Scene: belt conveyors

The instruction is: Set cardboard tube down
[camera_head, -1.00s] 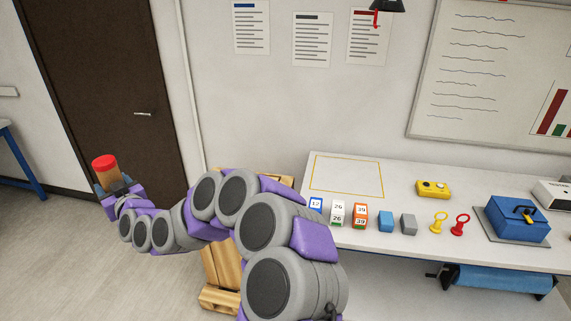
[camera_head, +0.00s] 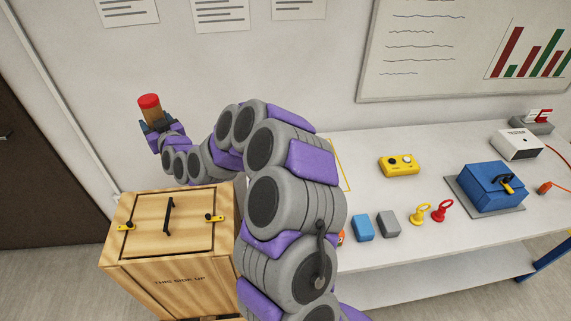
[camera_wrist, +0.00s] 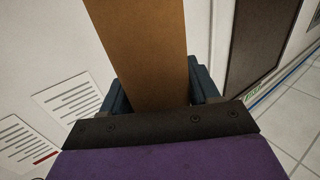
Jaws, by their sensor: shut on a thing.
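The cardboard tube (camera_head: 151,109) is brown with a red cap and stands roughly upright in my gripper (camera_head: 156,125), at the upper left of the head view. In the wrist view the brown tube (camera_wrist: 142,50) fills the upper middle, between the two dark blue fingers of my gripper (camera_wrist: 160,97). My gripper is shut on the tube and holds it in the air, beyond the wooden crate in the picture. The tube's lower end is hidden in the head view.
A wooden crate (camera_head: 145,262) with a latched lid stands at lower left. The white table (camera_head: 430,245) at right bears a yellow box (camera_head: 399,165), blue and grey blocks, ring-topped pieces and a blue toolbox (camera_head: 492,187). My arm hides part of the table's yellow outline (camera_head: 343,170).

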